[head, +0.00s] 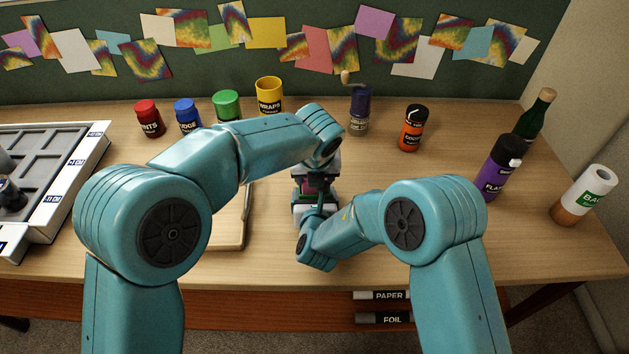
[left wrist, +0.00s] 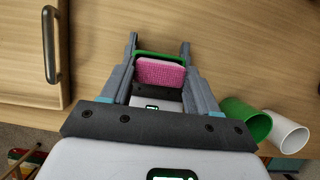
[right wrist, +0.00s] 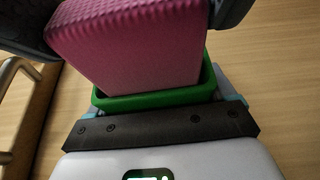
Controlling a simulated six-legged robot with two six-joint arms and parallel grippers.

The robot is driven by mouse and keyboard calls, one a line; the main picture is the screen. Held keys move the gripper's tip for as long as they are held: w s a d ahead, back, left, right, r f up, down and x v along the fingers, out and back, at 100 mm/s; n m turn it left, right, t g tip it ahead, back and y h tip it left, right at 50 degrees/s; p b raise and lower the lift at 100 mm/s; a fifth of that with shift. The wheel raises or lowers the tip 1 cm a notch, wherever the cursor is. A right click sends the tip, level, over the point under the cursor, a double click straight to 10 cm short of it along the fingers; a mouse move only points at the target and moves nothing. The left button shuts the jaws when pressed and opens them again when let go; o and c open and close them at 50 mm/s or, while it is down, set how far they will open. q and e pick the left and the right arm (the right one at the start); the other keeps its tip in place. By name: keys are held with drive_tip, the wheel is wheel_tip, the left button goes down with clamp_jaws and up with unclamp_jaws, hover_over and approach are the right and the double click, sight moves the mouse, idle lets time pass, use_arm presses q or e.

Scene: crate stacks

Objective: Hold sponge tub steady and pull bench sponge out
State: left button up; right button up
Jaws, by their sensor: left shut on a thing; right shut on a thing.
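The pink bench sponge (right wrist: 130,50) stands in the green sponge tub (right wrist: 165,97), with much of it above the rim in the right wrist view. The sponge also shows in the left wrist view (left wrist: 160,73), between the fingers of my left gripper (left wrist: 160,50), which is shut on it. Part of the tub's green rim (left wrist: 160,54) shows behind it. My right gripper (right wrist: 160,105) is shut on the tub from the side. The sponge's lower end is hidden inside the tub. In the head view my arms cover most of both.
A wooden board or box with a metal handle (left wrist: 50,45) lies just left. Jars, including a yellow one (head: 270,97), a pepper mill (head: 359,112) and an orange bottle (head: 412,128), stand behind. A purple bottle (head: 497,172) stands right. A grey tray (head: 75,205) is far left.

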use_arm(q)
wheel_tip(320, 180, up, 10)
drive_tip(key=shift+f, duration=0.15)
use_arm(e)
drive_tip(key=o, duration=0.9)
drive_tip(key=v, duration=1.2)
drive_tip(key=shift+d, duration=0.1)
drive_tip(key=shift+s, duration=0.1)
